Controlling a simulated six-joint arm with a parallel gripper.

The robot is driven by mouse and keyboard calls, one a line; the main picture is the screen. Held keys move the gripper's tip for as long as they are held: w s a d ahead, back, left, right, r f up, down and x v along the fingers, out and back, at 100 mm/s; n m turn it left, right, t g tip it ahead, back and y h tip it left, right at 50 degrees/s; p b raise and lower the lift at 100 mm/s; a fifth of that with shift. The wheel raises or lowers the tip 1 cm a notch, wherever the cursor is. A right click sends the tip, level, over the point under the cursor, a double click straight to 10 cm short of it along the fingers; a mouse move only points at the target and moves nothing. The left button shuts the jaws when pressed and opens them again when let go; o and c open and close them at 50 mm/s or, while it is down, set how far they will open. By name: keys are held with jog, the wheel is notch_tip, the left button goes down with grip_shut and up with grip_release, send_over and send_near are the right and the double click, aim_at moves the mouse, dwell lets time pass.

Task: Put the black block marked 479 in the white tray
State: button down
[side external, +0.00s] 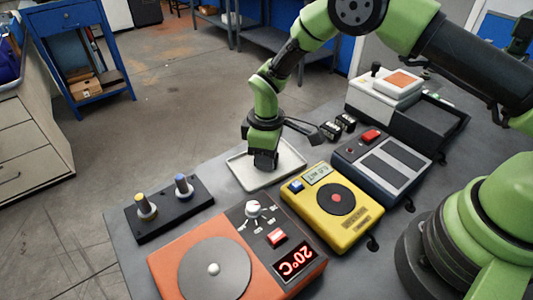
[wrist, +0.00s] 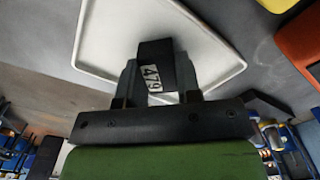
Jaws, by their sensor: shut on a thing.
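The black block marked 479 (wrist: 155,62) is between the fingers of my gripper (wrist: 158,85) in the wrist view, its white label facing the camera. My gripper is shut on it. The white tray (wrist: 105,40) lies behind the block in the wrist view. In the side view the white tray (side external: 245,178) is flat on the bench, and my gripper (side external: 264,160) points down over it. The block is hard to tell from the dark fingers there. I cannot tell whether the block touches the tray floor.
Two small black blocks (side external: 338,126) stand right of the tray. A yellow device (side external: 325,222), a dark blue device (side external: 362,172) and an orange hotplate (side external: 175,258) are in front and to the right. A black holder with two posts (side external: 195,208) is left of the tray.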

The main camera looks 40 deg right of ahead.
jog(key=c, duration=0.8)
grip_release()
jog(key=shift+f, duration=0.1)
